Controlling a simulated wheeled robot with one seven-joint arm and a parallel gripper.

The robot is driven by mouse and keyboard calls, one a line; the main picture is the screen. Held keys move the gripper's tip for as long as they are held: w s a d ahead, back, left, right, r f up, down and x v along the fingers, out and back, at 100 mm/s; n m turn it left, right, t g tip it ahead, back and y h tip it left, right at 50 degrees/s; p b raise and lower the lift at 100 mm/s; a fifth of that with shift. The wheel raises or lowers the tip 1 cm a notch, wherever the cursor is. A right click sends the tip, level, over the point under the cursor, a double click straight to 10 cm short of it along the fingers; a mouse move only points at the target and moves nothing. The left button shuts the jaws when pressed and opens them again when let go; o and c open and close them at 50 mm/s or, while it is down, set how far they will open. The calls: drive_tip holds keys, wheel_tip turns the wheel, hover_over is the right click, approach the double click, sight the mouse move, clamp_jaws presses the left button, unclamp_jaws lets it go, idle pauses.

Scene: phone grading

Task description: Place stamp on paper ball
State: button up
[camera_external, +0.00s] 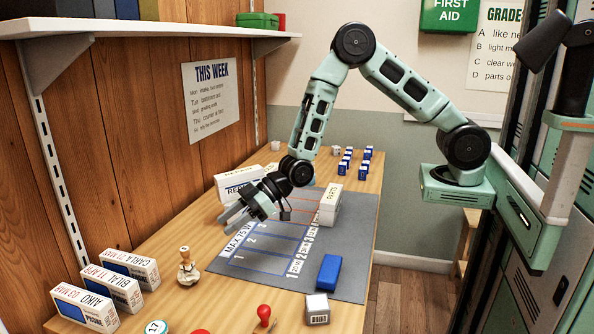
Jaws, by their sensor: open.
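A small wooden-handled stamp (184,254) stands about upright at the front left of the table. Below it is a crumpled beige paper ball (188,274). The stamp appears to rest on top of the ball, though the contact is too small to make out clearly. My gripper (236,217) is open and empty. It hangs above the left edge of the grey mat, up and to the right of the stamp and apart from it. Its fingers point down and left.
The grey mat (350,240) bears a blue block (329,272) and a white PARTS box (330,204). Labelled boxes (132,268) stand at left front. A red-knobbed object (264,312) and a small white box (317,309) are near the front. Small blue boxes (344,166) stand at the back.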

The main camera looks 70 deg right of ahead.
drive_tip(key=s+d+r+g+h, duration=0.2)
drive_tip(key=s+d+r+g, duration=0.1)
drive_tip(key=s, duration=0.9)
drive_tip(key=s+d+r+m+g+h, duration=0.1)
drive_tip(key=s+d+r+g+h, duration=0.2)
drive_tip(key=s, duration=1)
drive_tip(key=s+d+r+g+h, duration=0.2)
drive_tip(key=s+r, duration=0.3)
drive_tip(key=s, duration=0.7)
drive_tip(key=shift+s+d+g+h, duration=0.4)
drive_tip(key=shift+d+h, duration=0.2)
drive_tip(key=shift+d, duration=0.1)
